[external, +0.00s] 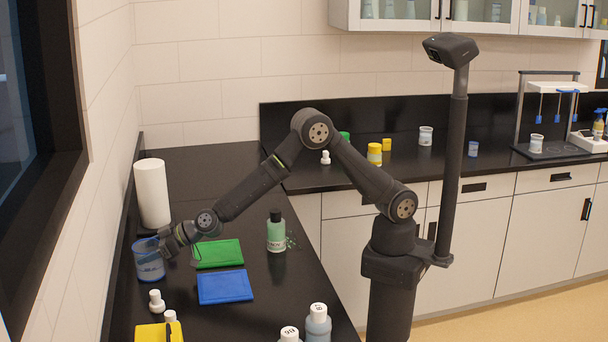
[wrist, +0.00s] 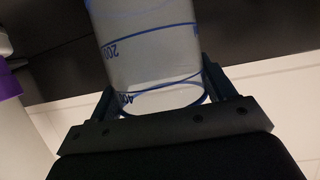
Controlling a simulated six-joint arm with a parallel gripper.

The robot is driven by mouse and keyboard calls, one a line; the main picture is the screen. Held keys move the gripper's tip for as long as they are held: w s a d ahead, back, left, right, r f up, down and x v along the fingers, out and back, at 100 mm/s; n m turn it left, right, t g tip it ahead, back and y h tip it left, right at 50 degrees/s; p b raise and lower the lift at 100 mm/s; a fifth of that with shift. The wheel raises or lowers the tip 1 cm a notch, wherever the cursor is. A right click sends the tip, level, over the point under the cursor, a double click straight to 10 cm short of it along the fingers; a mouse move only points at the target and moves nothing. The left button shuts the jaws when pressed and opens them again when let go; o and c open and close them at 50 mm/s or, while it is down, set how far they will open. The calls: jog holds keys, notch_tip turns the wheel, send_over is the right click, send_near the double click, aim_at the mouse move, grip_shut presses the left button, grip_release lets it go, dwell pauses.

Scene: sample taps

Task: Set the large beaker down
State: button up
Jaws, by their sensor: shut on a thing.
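The large beaker (external: 149,262) is a clear blue-tinted vessel at the left end of the black bench in the external view. My gripper (external: 168,245) reaches it from the right and is shut on it. In the wrist view the beaker (wrist: 150,50) stands between the two fingers of my gripper (wrist: 160,88), with blue volume marks on its wall. The beaker looks upright in the external view. I cannot tell whether its base touches the bench.
A white paper roll (external: 152,193) stands just behind the beaker. A green mat (external: 218,253) and a blue mat (external: 225,287) lie to the right. A green-filled bottle (external: 276,232), a small white piece (external: 156,301) and a yellow box (external: 158,332) are also on the bench.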

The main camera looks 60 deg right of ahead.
jog(key=o, duration=1)
jog(key=shift+r, duration=0.15)
jog(key=v, duration=1.2)
jog(key=shift+s+a, duration=0.1)
